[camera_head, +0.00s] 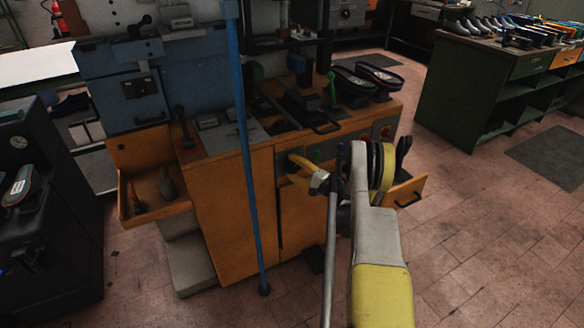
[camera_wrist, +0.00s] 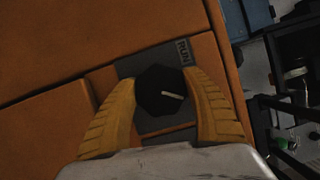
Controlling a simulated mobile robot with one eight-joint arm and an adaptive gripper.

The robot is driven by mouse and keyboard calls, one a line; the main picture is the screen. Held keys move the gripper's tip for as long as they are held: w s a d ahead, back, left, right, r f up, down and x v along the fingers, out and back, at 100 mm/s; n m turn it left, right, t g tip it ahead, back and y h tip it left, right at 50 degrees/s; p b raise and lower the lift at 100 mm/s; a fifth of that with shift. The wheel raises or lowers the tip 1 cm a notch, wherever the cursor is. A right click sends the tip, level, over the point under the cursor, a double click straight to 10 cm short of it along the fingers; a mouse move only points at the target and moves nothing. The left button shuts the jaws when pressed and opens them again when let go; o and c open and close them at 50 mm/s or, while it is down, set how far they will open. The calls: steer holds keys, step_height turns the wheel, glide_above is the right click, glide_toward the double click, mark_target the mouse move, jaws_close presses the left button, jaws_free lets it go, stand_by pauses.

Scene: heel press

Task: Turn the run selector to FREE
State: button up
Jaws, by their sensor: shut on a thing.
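The run selector is a black faceted knob (camera_wrist: 157,86) with a white pointer line, on a grey plate (camera_wrist: 150,126) set in an orange cabinet front. In the wrist view the pointer points right and slightly down. A label reading RUN (camera_wrist: 184,50) shows on the plate above and right of the knob. No FREE mark is readable. My gripper (camera_wrist: 160,80) has its yellow fingers on both sides of the knob, shut on it. In the head view my gripper (camera_head: 300,171) is at the orange cabinet's front, where the knob is hidden.
The orange cabinet (camera_head: 224,205) carries a press with shoe forms on top. An open drawer (camera_head: 408,192) juts out right of my arm, and an open bin (camera_head: 150,208) juts out left. A blue pole (camera_head: 251,190) stands before the cabinet.

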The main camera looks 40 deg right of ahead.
steer(key=shift+m, duration=0.5)
steer(key=o, duration=1.2)
steer(key=s+d, duration=0.1)
steer(key=s, duration=0.6)
steer(key=shift+s+f, duration=0.15)
steer(key=shift+f, duration=0.1)
